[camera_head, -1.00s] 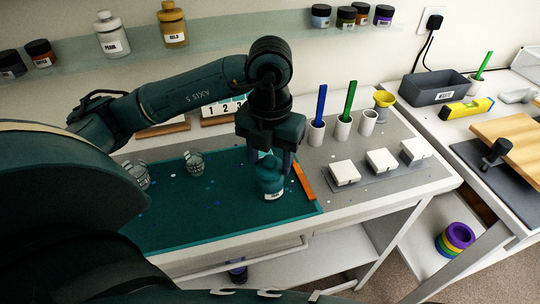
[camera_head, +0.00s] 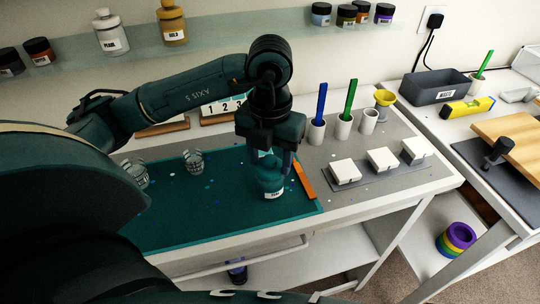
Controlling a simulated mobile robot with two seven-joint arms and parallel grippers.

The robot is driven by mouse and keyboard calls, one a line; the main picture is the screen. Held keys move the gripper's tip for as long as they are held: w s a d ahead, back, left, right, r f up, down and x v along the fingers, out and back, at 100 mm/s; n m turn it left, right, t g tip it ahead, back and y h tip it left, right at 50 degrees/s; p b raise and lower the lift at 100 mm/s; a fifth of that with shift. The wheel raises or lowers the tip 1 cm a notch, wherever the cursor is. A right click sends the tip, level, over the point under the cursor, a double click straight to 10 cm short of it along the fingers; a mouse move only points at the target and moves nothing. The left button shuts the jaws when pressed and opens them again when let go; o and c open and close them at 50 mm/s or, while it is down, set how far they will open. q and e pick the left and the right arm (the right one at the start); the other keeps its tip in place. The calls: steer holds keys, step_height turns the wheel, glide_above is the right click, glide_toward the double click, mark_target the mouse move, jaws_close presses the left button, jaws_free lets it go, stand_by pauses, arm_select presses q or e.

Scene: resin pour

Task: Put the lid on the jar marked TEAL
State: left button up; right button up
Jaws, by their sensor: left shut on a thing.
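A teal jar (camera_head: 271,184) with a white label on its front stands upright on the teal mat (camera_head: 225,222), near the mat's right side. My left gripper (camera_head: 269,158) points down right over the jar's top, its fingers at the jar's upper part. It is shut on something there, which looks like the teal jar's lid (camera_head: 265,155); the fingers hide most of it. I cannot tell whether the lid is fully seated on the jar. The label is too small to read surely. My right gripper is not in view.
An orange stick (camera_head: 304,180) lies just right of the jar. Two clear cups (camera_head: 194,161) stand on the mat's left. White blocks on a grey tray (camera_head: 345,183) and white holders with blue and green sticks (camera_head: 317,132) are to the right. A shelf (camera_head: 230,31) with bottles runs behind.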

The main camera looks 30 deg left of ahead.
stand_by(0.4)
arm_select(q)
steer(key=o, duration=1.5)
steer(key=shift+r+p, duration=2.45)
steer(key=shift+r, duration=1.1)
jaws_close()
